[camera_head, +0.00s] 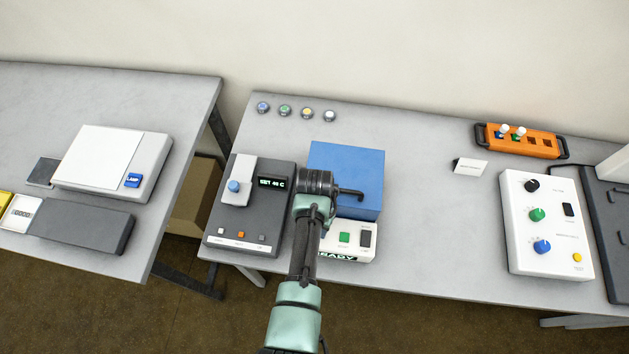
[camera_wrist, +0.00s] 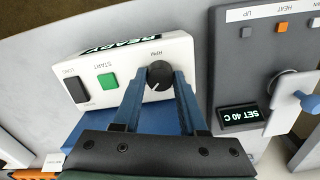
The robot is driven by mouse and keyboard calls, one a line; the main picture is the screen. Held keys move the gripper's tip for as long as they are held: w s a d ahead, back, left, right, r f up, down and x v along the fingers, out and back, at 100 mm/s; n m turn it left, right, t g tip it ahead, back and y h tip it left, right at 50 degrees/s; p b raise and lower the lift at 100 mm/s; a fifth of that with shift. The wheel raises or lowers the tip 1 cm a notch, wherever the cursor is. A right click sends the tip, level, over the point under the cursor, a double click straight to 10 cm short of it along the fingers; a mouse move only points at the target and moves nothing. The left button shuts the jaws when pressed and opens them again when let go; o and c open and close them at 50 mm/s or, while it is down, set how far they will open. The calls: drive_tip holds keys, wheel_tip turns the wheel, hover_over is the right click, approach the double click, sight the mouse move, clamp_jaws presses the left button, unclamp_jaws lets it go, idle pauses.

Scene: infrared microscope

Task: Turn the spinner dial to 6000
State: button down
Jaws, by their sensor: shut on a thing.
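The spinner in the head view has a blue lid (camera_head: 346,170) and a white front panel (camera_head: 368,255). In the wrist view the panel shows a black dial marked RPM (camera_wrist: 158,75), a green START button (camera_wrist: 108,81), a dark switch (camera_wrist: 76,89) and a READY display. My gripper (camera_wrist: 160,78) has its two blue fingers on either side of the dial and is shut on it. In the head view my arm hides the dial. The dial's setting is too small to read.
A dark grey heater (camera_head: 255,220) with a SET 40 C display stands close on the left of the spinner. A white box with several knobs (camera_head: 545,225) and an orange rack (camera_head: 530,142) are to the right.

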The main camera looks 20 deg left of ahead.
drive_tip(key=shift+r+m, duration=0.1)
drive_tip(key=shift+m, duration=1.2)
drive_tip(key=shift+c, duration=2.2)
unclamp_jaws()
wheel_tip(320, 180, up, 13)
drive_tip(key=shift+b, duration=0.35)
drive_tip(key=shift+w, duration=0.1)
